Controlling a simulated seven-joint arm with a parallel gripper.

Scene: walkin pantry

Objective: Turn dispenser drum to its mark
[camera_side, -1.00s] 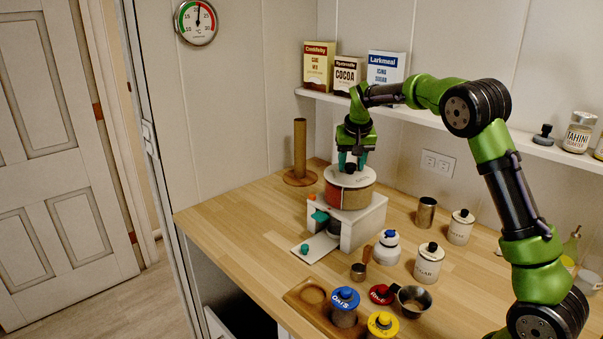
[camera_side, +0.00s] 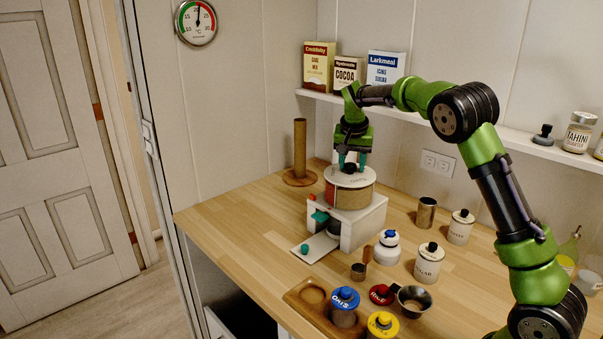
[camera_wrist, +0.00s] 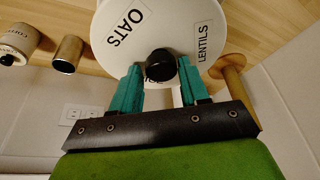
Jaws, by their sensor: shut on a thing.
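The dispenser drum (camera_side: 356,198) sits on a white stand (camera_side: 362,228) on the counter. Its side is mostly tan towards the side camera, with a red part at the left edge. Its white lid (camera_wrist: 113,35) reads OATS and LENTILS in the wrist view; a third label is mostly hidden behind my fingers. My gripper (camera_side: 350,162) points down from above, its teal fingers shut on the black knob (camera_wrist: 162,65) at the lid's centre. A small red piece (camera_side: 311,197) and a teal tab (camera_side: 320,216) show at the stand's left. I cannot make out the mark.
A brown tube on a round base (camera_side: 300,150) stands behind left. A white jar with a blue knob (camera_side: 388,250), canisters (camera_side: 428,262) and a metal cup (camera_side: 426,213) stand to the right. A wall shelf (camera_side: 440,117) runs behind my arm.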

